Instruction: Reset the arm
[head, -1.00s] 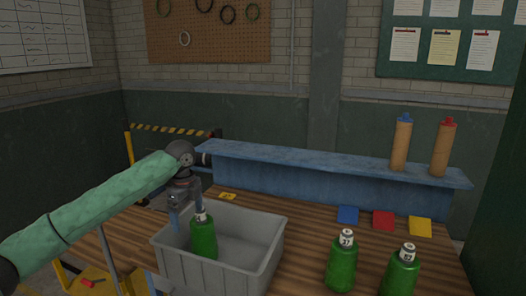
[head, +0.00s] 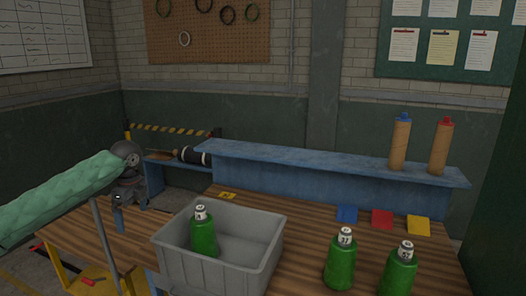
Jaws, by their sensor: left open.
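My left arm in its green sleeve comes in from the left. Its left gripper (head: 130,208) is open and empty, left of the grey bin (head: 205,272) over the table's left part. A green bottle (head: 204,238) with a white numbered cap stands upright in the bin, apart from the gripper. Two more green bottles stand on the table at right: one (head: 340,262) nearer the middle and one (head: 398,273) farther right. My right gripper is out of view.
A blue shelf (head: 300,168) runs along the table's back and holds two cardboard tubes (head: 400,145) (head: 441,148). Blue (head: 347,214), red (head: 382,218) and yellow (head: 418,225) squares lie before it. The wooden table (head: 302,232) is clear between bin and bottles.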

